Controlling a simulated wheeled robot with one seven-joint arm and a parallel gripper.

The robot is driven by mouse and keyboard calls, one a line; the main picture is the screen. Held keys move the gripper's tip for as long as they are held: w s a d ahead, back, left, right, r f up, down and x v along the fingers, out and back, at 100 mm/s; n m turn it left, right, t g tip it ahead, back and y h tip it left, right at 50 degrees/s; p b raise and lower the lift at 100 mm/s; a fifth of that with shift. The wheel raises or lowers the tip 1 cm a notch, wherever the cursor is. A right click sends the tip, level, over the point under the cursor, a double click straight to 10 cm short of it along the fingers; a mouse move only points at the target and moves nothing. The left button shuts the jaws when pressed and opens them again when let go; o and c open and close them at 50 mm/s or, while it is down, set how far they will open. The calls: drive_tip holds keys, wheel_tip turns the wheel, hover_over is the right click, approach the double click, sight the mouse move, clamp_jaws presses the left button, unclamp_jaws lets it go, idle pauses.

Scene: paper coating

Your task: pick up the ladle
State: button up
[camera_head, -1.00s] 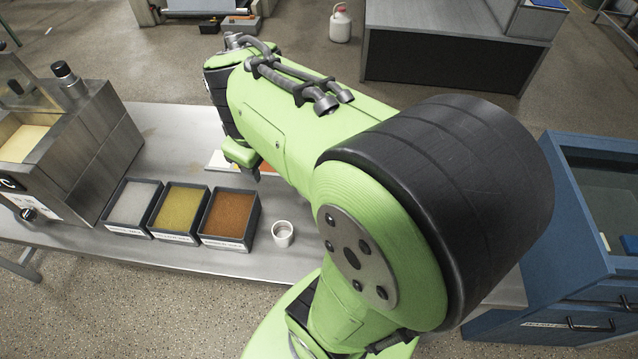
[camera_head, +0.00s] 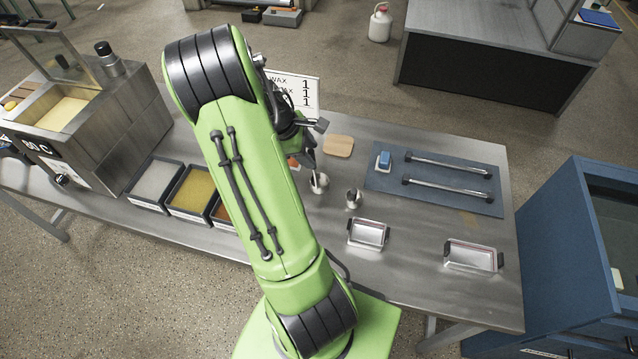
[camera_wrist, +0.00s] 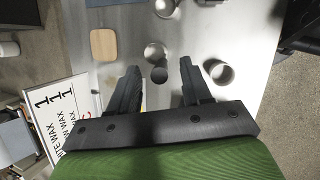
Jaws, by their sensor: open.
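What looks like the ladle (camera_head: 319,184) stands on the metal table in the head view, a small metal cup with a thin upright handle. In the wrist view I look down on its round bowl (camera_wrist: 153,51), with the dark handle end in front of it. My gripper (camera_wrist: 159,71) is open and empty, pointing down. Its fingers lie either side of the handle end, which appears centred at the fingertips; I cannot tell the height gap. In the head view my arm partly hides the gripper.
A second metal cup (camera_head: 353,199) stands to the right. A pale cup (camera_wrist: 218,71) is close beside the right finger in the wrist view. A wooden board (camera_head: 338,146), a wax sign (camera_head: 297,88), metal trays (camera_head: 368,233) and a blue mat (camera_head: 430,199) surround it.

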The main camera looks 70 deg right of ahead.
drive_tip(key=x, duration=0.4)
drive_tip(key=shift+s+d+f, duration=0.1)
drive_tip(key=shift+d+f, duration=0.05)
drive_tip(key=shift+f, duration=0.2)
drive_tip(key=shift+r, duration=0.1)
drive_tip(key=c, duration=0.3)
clamp_jaws()
